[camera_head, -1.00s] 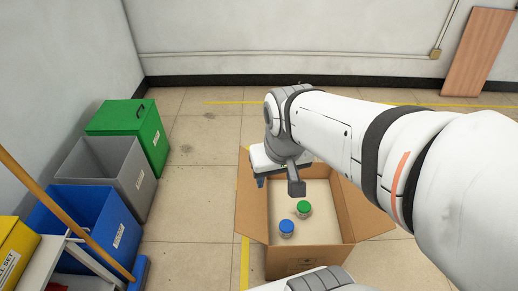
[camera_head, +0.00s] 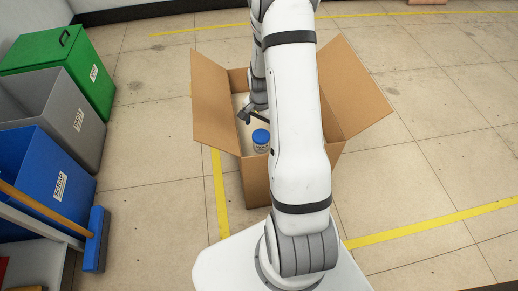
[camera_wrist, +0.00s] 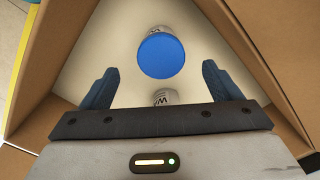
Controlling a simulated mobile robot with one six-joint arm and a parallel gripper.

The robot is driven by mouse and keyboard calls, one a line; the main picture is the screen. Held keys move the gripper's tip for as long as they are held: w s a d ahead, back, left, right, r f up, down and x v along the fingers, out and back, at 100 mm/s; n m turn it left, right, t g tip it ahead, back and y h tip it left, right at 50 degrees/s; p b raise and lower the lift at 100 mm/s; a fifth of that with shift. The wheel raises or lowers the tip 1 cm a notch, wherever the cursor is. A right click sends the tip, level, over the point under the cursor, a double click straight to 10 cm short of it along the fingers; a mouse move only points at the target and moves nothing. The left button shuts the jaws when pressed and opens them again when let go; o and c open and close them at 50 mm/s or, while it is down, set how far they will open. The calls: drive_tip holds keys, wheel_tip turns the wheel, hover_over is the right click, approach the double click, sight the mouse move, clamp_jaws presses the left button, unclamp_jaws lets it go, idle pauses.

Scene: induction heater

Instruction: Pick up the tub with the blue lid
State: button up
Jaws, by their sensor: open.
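The tub with the blue lid (camera_head: 261,140) stands upright in the open cardboard box, just left of my forearm in the head view. In the wrist view its round blue lid (camera_wrist: 161,55) lies between the fingers, nearer the top. My gripper (camera_wrist: 160,70) is open and empty, with one finger on each side of the lid and gaps on both sides. Its height above the lid is hard to tell. White labelled parts (camera_wrist: 165,97) show above and below the lid; I cannot tell which tub each belongs to. No green lid is visible now.
The cardboard box (camera_head: 213,100) has its flaps folded outward, and its walls lie close around my gripper. Green (camera_head: 75,60), grey (camera_head: 70,115) and blue (camera_head: 40,185) bins stand at left, with a broom (camera_head: 97,240) in front. The floor at right is clear.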

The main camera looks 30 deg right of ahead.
sight(262, 136)
drive_tip(key=f, duration=0.1)
drive_tip(key=f+b, duration=0.1)
drive_tip(key=f, duration=0.3)
drive_tip(key=shift+d+f, duration=0.25)
drive_tip(key=shift+d, duration=0.05)
drive_tip(key=f+b, duration=0.2)
drive_tip(key=f, duration=0.1)
drive_tip(key=f+b, duration=0.1)
drive_tip(key=f, duration=0.1)
drive_tip(key=shift+w+f, duration=0.2)
drive_tip(key=shift+w, duration=0.05)
drive_tip(key=shift+r, duration=0.1)
drive_tip(key=shift+c, duration=0.4)
drive_tip(key=c, duration=1.2)
